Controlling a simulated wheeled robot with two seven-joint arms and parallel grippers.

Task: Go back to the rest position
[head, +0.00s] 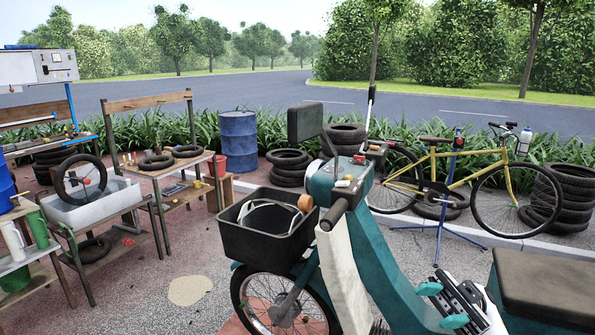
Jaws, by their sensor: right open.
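My right gripper (441,305) is at the lower right, low in front of the teal scooter's body. Its two teal fingertips are apart, and nothing shows between them. The teal scooter (385,255) stands in the middle foreground, with a black front basket (262,248) and a dark seat (545,288). My left gripper is not in view. No compressor cart can be made out.
At left, wooden workbenches (150,172) hold tyres, tools and a grey tub (92,203). A blue drum (238,140), a red bucket (218,165) and tyre stacks (570,200) stand behind. A yellow bicycle (440,175) is on a blue stand.

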